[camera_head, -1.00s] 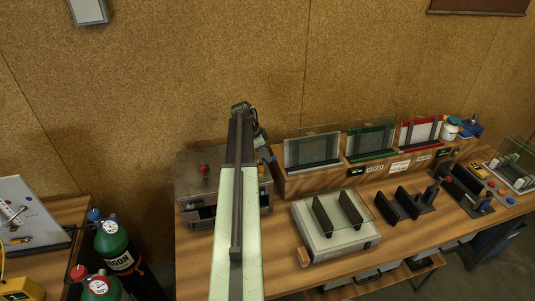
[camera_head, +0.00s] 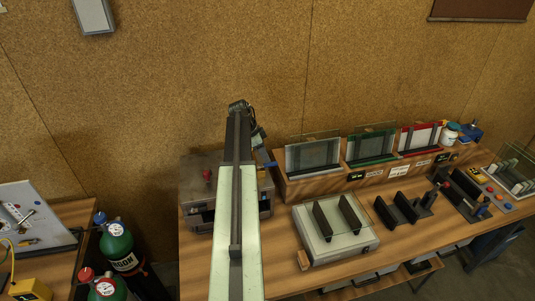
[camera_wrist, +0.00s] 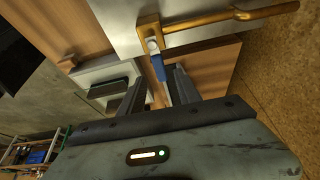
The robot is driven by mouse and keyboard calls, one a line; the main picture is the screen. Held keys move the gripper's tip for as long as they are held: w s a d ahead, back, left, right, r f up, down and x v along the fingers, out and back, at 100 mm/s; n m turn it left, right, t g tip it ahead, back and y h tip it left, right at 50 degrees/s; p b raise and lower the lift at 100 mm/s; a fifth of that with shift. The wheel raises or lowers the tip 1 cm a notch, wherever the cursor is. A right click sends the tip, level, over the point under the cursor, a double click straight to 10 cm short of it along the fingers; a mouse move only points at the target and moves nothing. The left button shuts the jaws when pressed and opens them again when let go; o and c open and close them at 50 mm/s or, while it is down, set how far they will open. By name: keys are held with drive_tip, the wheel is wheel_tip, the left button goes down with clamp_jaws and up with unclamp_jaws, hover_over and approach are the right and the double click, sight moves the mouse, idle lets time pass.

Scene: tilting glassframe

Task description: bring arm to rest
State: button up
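My arm (camera_head: 236,190) reaches forward in the middle of the head view, over the table's left part. My gripper (camera_wrist: 157,82) shows in the wrist view with its two dark fingers apart. A blue-tipped part (camera_wrist: 158,67) below a brass-coloured handle (camera_wrist: 215,22) appears just beyond the fingers, near the gap. I cannot tell whether anything touches it. In the head view the gripper is mostly hidden behind my arm, beside the grey metal box (camera_head: 200,190).
The wooden table (camera_head: 290,275) holds a white device with black uprights (camera_head: 335,245), a wooden rack of glass panes (camera_head: 330,187) and black stands (camera_head: 400,210). Green gas cylinders (camera_head: 117,244) stand left of it. The cork wall (camera_head: 160,80) is behind.

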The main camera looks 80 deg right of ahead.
drive_tip(key=p+v, duration=0.1)
drive_tip(key=v, duration=0.2)
drive_tip(key=shift+p, duration=0.3)
drive_tip(key=w+a+f+n+t, duration=0.1)
drive_tip(key=w+a+n+t, duration=0.2)
drive_tip(key=w+a+n, duration=1.8)
drive_tip(key=w+a+t, duration=0.1)
drive_tip(key=w+a, duration=0.7)
drive_tip(key=a, duration=0.6)
drive_tip(key=w+a, duration=0.9)
drive_tip(key=a, duration=0.5)
drive_tip(key=a+n+y, duration=0.2)
drive_tip(key=a+n, duration=0.7)
drive_tip(key=a, duration=1.4)
drive_tip(key=s+f+b, duration=0.1)
drive_tip(key=f+b, duration=0.9)
drive_tip(key=s+f+b, duration=0.2)
drive_tip(key=f+b, duration=0.9)
drive_tip(key=shift+s+a+f, duration=0.3)
drive_tip(key=shift+a+f, duration=0.05)
drive_tip(key=shift+a, duration=0.05)
